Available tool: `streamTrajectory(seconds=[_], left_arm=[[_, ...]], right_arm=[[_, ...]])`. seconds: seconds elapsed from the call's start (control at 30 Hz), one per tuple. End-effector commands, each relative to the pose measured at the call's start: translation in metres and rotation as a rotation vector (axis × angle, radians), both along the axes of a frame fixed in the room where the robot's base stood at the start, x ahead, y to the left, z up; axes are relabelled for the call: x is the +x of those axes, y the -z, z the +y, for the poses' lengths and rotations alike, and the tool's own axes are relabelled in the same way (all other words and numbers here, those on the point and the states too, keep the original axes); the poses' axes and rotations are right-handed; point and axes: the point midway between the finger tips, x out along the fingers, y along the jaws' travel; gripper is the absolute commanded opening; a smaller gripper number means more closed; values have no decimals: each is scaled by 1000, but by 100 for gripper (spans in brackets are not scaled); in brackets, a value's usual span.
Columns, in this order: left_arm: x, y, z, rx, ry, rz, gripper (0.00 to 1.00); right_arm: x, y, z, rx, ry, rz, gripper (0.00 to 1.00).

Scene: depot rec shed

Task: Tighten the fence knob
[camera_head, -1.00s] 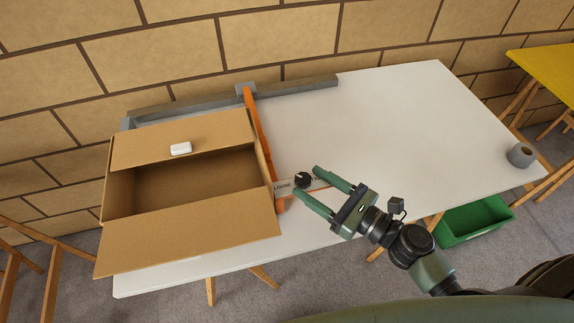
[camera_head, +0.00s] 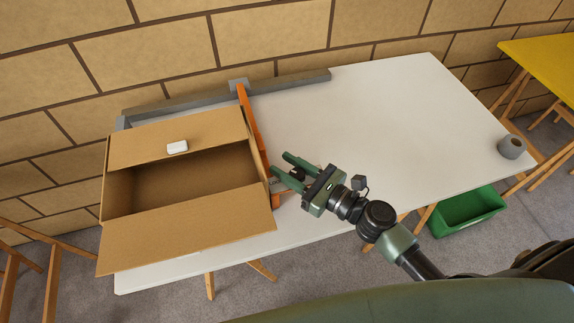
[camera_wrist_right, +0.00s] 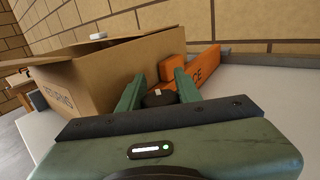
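The black fence knob (camera_head: 298,172) sits at the near end of the orange fence (camera_head: 252,120). My right gripper (camera_head: 280,163) reaches in from the right with one finger on each side of the knob. In the right wrist view the dark knob (camera_wrist_right: 158,98) with a pale mark fills the space between the two green fingers, which appear to touch its sides. The gripper hides the label by the knob and part of the fence's near end. The orange fence (camera_wrist_right: 200,68) shows lettering ending in "CE" behind the fingers. My left gripper is not in view.
An open cardboard box (camera_head: 185,228) stands just left of the fence, close to the fingers, with a white object (camera_head: 177,147) on its back flap. A grey rail (camera_head: 190,102) runs along the back. The white table's (camera_head: 400,115) right side is mostly clear, with a grey roll (camera_head: 511,147).

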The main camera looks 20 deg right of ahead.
Motion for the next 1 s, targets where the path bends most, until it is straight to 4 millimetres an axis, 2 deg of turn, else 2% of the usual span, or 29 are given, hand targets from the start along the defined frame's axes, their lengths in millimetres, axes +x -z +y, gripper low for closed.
streamTrajectory(seconds=[0.37, 0.67, 1.0], left_arm=[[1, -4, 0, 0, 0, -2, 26], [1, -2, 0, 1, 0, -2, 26], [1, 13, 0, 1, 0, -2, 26]], right_arm=[[1, -2, -2, 5, 91, 0, 0], [4, 0, -7, 7, 312, 2, 0], [6, 1, -14, 6, 544, 0, 0]])
